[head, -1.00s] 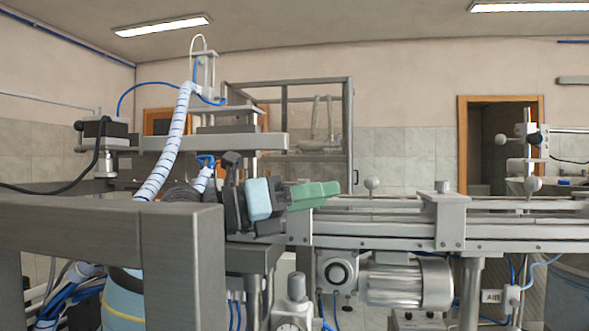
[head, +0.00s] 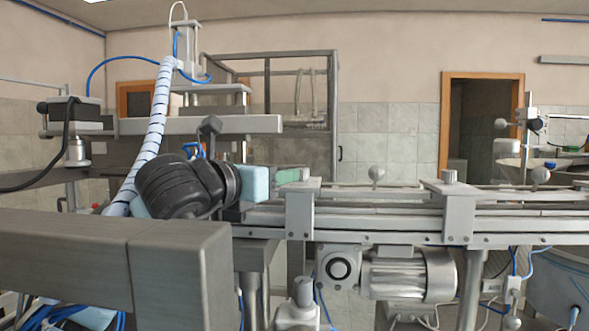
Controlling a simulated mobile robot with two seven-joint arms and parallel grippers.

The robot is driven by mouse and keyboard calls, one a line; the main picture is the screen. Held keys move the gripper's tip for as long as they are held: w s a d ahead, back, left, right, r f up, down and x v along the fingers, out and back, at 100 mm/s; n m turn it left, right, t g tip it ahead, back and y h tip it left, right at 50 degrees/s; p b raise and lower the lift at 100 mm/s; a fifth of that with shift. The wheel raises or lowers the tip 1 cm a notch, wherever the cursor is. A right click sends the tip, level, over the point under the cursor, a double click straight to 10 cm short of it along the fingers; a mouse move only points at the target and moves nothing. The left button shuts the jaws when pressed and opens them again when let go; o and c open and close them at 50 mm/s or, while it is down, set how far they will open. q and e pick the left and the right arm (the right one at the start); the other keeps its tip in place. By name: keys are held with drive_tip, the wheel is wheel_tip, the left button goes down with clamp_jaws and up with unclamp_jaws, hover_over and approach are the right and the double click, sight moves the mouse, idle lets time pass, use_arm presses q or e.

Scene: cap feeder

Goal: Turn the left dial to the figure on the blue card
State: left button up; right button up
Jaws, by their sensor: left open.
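I cannot make out the left dial or the blue card in the head view. My left gripper (head: 291,176) shows left of centre, with a black wrist, a light blue part and green fingers. It is open, seen nearly edge-on at the level of the conveyor rails. A grey bracket hides the ends of its fingers, and I see nothing held in them. My right gripper is not in view.
A metal conveyor (head: 400,222) runs from the middle to the right edge, with a motor (head: 410,275) below. A grey beam (head: 120,262) crosses the lower left. A framed guard (head: 335,130) stands behind. A regulator-like fitting (head: 303,290) is below.

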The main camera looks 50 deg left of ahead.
sight(296, 183)
use_arm(q)
drive_tip(key=p+x, duration=0.1)
drive_tip(key=x, duration=0.4)
drive_tip(key=shift+w+a+r+p, duration=0.1)
drive_tip(key=shift+w+r+p, duration=0.05)
drive_tip(key=shift+w+p, duration=0.25)
drive_tip(key=shift+w+a, duration=0.1)
drive_tip(key=shift+w, duration=0.45)
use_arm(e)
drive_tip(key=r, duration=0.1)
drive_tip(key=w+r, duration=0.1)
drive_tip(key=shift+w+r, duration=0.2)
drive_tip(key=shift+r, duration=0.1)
use_arm(q)
drive_tip(key=c, duration=1)
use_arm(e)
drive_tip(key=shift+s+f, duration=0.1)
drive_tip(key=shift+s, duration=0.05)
use_arm(q)
drive_tip(key=shift+f, duration=0.2)
